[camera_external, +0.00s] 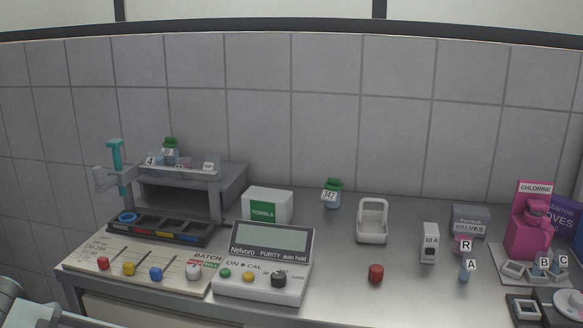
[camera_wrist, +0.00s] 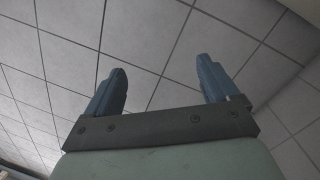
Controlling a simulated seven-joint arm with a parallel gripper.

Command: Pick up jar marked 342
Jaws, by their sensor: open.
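The jar marked 342 (camera_external: 332,194) stands upright on the bench in the external view, near the wall and right of the white towels box. It has a green lid and a white label over a bluish body. My gripper (camera_wrist: 160,84) shows in the wrist view with its two blue fingers wide apart and nothing between them. It faces the tiled wall, and no jar is in that view. In the external view only a piece of my arm shows at the lower left corner, far from the jar.
A towels box (camera_external: 267,206) stands left of the jar, and a white tray-like holder (camera_external: 372,221) stands to its right. A meter (camera_external: 264,262) is in front. A rack (camera_external: 176,190) at left bears another green-lidded jar (camera_external: 170,150). Bench around the 342 jar is clear.

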